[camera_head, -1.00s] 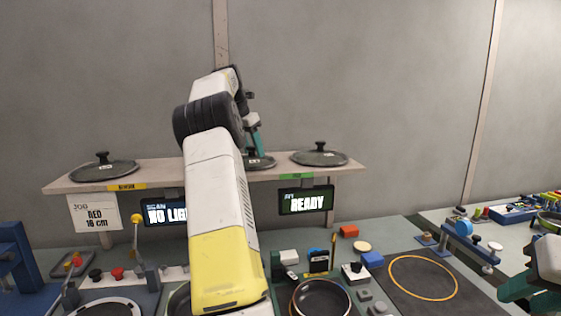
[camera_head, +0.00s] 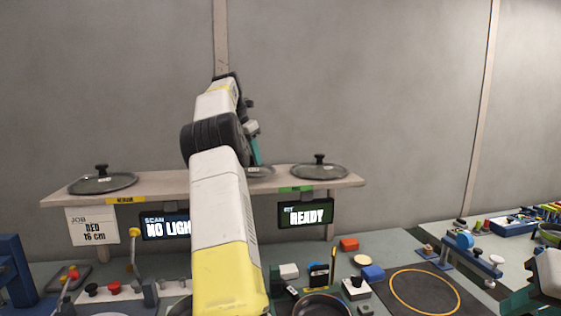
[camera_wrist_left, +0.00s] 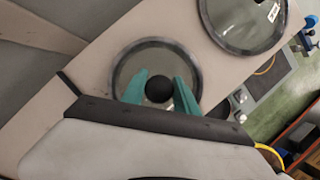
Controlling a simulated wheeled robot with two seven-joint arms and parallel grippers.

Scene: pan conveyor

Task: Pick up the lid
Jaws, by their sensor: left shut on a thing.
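My left gripper (camera_wrist_left: 160,92) is shut on the black knob (camera_wrist_left: 159,89) of the middle lid (camera_wrist_left: 128,66) in the left wrist view, with a teal finger on each side of it. In the head view this middle lid (camera_head: 262,172) is mostly hidden behind my left arm, over the shelf. I cannot tell whether it touches the shelf. A second lid (camera_head: 319,172) lies on the shelf at the right and a third (camera_head: 102,183) at the left, both with black knobs. My right gripper (camera_head: 522,299) shows only in part at the lower right edge.
The wooden shelf (camera_head: 220,184) carries the lids above a job card (camera_head: 92,226) and two dark screens, one reading READY (camera_head: 306,214). Below are a pan (camera_head: 322,304), a dark mat with an orange ring (camera_head: 424,292) and small blocks. The wall stands close behind.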

